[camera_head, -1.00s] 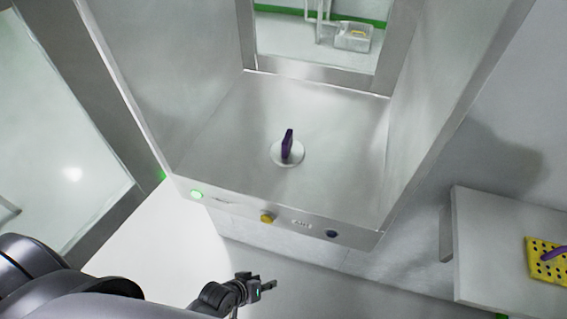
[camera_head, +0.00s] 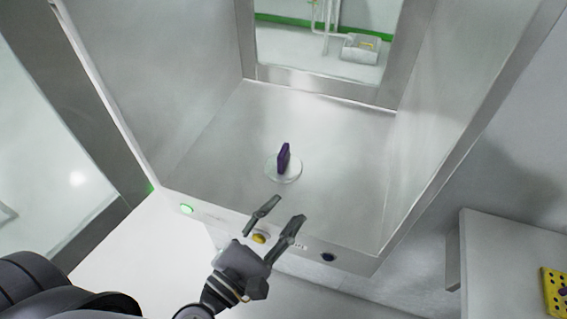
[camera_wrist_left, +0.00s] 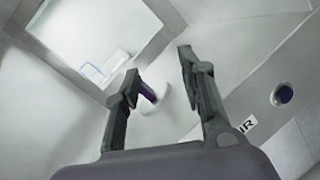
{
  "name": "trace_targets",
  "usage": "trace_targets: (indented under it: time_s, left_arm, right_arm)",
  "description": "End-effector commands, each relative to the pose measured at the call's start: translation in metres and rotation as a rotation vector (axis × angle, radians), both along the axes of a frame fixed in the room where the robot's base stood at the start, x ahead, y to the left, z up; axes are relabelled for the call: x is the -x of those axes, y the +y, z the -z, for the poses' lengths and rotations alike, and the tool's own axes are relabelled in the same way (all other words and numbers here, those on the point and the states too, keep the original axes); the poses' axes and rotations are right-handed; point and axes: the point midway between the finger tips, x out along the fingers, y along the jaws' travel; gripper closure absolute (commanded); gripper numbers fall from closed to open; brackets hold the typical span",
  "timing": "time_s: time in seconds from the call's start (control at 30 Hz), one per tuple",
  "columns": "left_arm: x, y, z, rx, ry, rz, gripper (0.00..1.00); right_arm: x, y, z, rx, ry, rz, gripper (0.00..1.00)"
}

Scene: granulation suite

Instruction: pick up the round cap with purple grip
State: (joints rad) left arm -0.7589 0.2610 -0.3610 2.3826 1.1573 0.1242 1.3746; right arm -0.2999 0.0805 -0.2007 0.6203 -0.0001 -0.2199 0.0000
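The round cap (camera_head: 290,177) is a pale disc with an upright purple grip (camera_head: 283,157). It stands on the floor of the metal chamber (camera_head: 330,130). My left gripper (camera_head: 279,211) is open and empty, in front of the cap at the chamber's front edge, its two fingers pointing toward it. In the left wrist view the cap (camera_wrist_left: 163,99) shows between the open fingers (camera_wrist_left: 158,62), farther off, with its purple grip (camera_wrist_left: 147,91) partly behind the left finger. My right gripper is not in view.
The chamber has steep side walls and a front panel with a green button (camera_head: 187,209), a yellow button (camera_head: 259,238) and a dark button (camera_head: 328,257). A window (camera_head: 325,45) is at the back. A side table (camera_head: 505,255) at right holds a yellow perforated block (camera_head: 553,293).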

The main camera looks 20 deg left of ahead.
Motion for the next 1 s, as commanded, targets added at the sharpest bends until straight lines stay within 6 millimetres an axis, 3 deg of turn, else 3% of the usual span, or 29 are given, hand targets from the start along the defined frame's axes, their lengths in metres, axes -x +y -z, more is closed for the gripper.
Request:
trace_targets:
  time_s: [0.1, 0.3, 0.47, 0.8, 1.0]
  left_arm:
    - [0.001, 0.029, 0.009, 0.278, 0.084, -0.138, 0.63]
    - [0.003, 0.055, 0.021, 0.503, 0.146, -0.266, 0.63]
    - [-0.016, 0.058, 0.017, 0.529, 0.148, -0.281, 0.63]
    - [-0.083, 0.056, 0.018, 0.522, 0.147, -0.278, 0.63]
    - [-0.111, 0.055, 0.021, 0.521, 0.15, -0.277, 0.63]
  right_arm:
    - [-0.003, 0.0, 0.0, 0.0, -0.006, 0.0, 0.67]
    - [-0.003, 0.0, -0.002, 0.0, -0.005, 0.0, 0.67]
    - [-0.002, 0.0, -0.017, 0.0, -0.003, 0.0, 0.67]
    - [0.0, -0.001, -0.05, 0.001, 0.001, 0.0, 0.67]
    - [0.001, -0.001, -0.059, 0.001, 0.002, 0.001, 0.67]
